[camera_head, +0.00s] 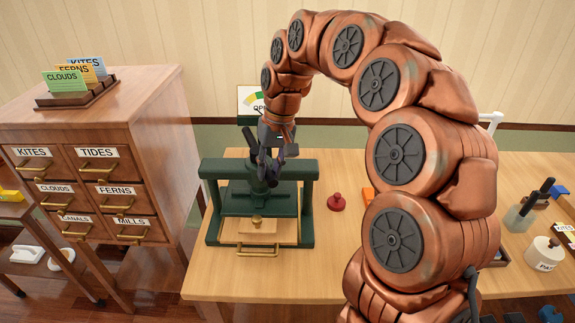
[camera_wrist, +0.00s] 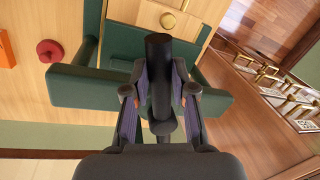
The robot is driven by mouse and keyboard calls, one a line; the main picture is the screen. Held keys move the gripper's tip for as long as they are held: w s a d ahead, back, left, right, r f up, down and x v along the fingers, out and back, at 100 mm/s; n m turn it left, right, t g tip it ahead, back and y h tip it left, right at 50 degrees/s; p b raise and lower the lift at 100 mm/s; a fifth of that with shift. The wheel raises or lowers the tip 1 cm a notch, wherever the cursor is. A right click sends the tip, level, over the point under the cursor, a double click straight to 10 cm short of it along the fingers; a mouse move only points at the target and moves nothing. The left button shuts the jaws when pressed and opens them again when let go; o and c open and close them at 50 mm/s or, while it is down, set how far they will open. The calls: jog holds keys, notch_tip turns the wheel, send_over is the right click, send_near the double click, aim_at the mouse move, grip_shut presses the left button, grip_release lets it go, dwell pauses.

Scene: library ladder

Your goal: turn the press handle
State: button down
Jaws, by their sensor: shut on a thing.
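The green press (camera_head: 309,205) stands on the light wooden table, with a wooden board and brass knob (camera_head: 257,222) under its frame. My gripper (camera_head: 268,160) is above the press's crossbar, reaching down from above. In the wrist view, my gripper (camera_wrist: 160,95) has its two fingers on either side of the dark press handle (camera_wrist: 158,50) and is shut on it. The handle's black end sticks out past the fingertips. The green crossbar (camera_wrist: 75,88) runs behind the fingers. In the head view the handle is mostly hidden by my gripper.
A red knobbed stamp (camera_head: 336,202) stands right of the press. A wooden drawer cabinet (camera_head: 160,110) with labelled drawers is close on the left. A dial sign (camera_head: 252,101) stands behind. A jar (camera_head: 545,253) and a dark-handled holder (camera_head: 520,218) are at the right.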

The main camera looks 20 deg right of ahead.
jog(key=shift+a, duration=0.15)
jog(key=c, duration=1)
grip_release()
jog(key=shift+o, duration=0.2)
jog(key=shift+r, duration=0.1)
notch_tip(320, 180, up, 12)
jog(key=d, duration=0.2)
jog(key=shift+d+f, duration=0.2)
jog(key=shift+d, duration=0.05)
